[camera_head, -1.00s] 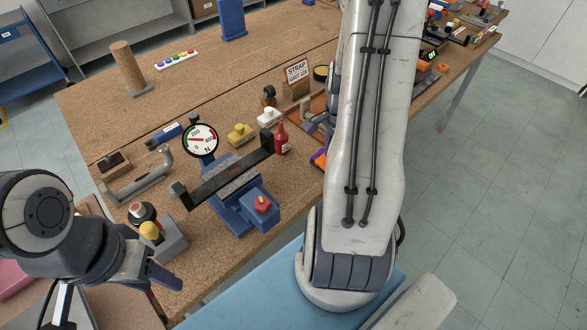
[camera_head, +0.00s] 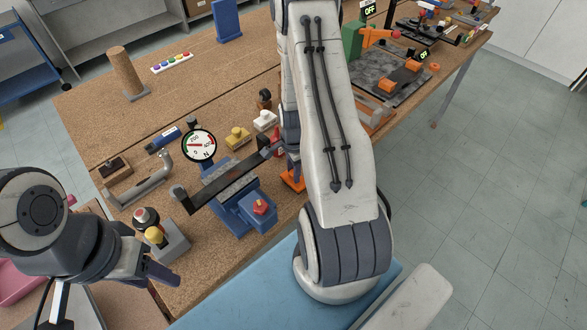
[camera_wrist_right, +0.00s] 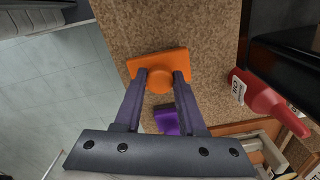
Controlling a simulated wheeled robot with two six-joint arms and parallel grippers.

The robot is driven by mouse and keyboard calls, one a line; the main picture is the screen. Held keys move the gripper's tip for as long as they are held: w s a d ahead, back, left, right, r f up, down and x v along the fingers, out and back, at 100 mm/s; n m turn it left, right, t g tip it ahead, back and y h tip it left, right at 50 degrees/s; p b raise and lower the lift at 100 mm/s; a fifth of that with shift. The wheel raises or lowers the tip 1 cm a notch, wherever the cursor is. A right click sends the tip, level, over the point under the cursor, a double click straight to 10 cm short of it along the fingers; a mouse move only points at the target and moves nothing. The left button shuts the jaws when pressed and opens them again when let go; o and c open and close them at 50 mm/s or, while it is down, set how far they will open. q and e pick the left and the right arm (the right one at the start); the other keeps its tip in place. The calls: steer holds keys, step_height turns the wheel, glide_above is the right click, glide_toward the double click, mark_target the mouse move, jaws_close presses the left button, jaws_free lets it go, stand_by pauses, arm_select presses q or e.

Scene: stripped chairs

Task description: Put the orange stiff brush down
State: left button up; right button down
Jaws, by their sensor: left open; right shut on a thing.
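The orange stiff brush (camera_wrist_right: 158,65) is between the fingertips of my right gripper (camera_wrist_right: 160,78) in the right wrist view, over the cork-coloured bench top. My right gripper is shut on its round knob. In the head view the brush (camera_head: 293,181) shows just left of my right arm, near the bench's front edge; the gripper there is mostly hidden by the arm. I cannot tell whether the brush touches the bench. My left gripper (camera_head: 162,272) is open and empty at the lower left, by the front edge.
A red oil bottle (camera_wrist_right: 262,98) stands near the brush, with a purple block (camera_wrist_right: 168,121) beside the fingers. The floor lies beyond the bench edge.

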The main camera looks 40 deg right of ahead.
steer(key=shift+f, duration=0.15)
steer(key=shift+c, duration=2.4)
jaws_free()
